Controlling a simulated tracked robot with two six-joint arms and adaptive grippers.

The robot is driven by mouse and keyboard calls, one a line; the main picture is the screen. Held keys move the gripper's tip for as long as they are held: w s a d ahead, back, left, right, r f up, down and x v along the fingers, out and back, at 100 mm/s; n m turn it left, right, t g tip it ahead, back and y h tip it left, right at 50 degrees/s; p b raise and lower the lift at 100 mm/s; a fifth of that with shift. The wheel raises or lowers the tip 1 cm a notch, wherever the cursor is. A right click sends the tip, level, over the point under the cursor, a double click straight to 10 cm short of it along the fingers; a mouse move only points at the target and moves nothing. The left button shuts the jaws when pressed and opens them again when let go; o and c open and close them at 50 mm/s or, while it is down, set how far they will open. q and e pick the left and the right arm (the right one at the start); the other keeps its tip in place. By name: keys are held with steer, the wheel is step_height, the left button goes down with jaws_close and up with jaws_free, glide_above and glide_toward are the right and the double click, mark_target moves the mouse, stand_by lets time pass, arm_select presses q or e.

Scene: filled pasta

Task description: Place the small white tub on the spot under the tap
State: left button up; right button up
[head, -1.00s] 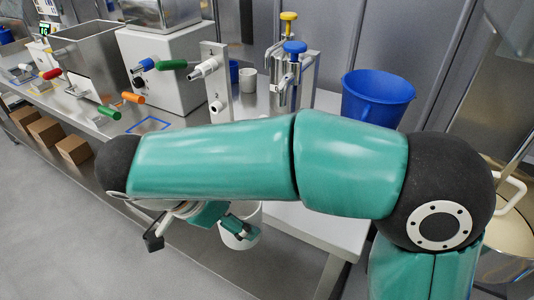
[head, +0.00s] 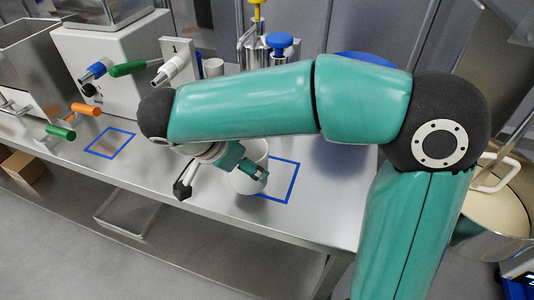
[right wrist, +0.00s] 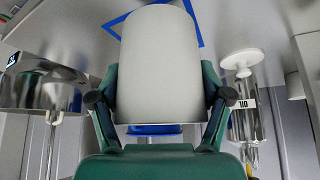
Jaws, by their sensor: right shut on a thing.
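The small white tub (head: 250,180) is in my right gripper (head: 247,165), whose teal fingers are shut around it. In the head view it looks roughly upright and overlaps the left side of a blue-outlined square (head: 294,180) on the steel table. I cannot tell whether its base touches the table. In the right wrist view the tub (right wrist: 158,65) fills the middle between the two fingers (right wrist: 158,100), with blue lines of an outline (right wrist: 115,25) behind it. A white tap (head: 165,76) on a plate marked 1 stands behind my forearm. My left gripper is out of view.
Another blue square (head: 110,143) lies left, near orange (head: 84,110) and green handles. Pumps with blue (head: 279,40) and yellow tops, and a blue container (head: 345,152), stand behind my arm. A pot (head: 488,215) is at right. The table's front edge is close.

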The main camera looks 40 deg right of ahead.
mark_target(260, 144)
steer(key=d, duration=0.5)
steer(key=shift+d+p, duration=0.35)
steer(key=shift+w+d+f, duration=0.1)
steer(key=shift+d, duration=0.3)
step_height(260, 144, down, 3)
steer(key=shift+f, duration=0.2)
steer(key=shift+f, duration=0.15)
steer(key=o, duration=1.1)
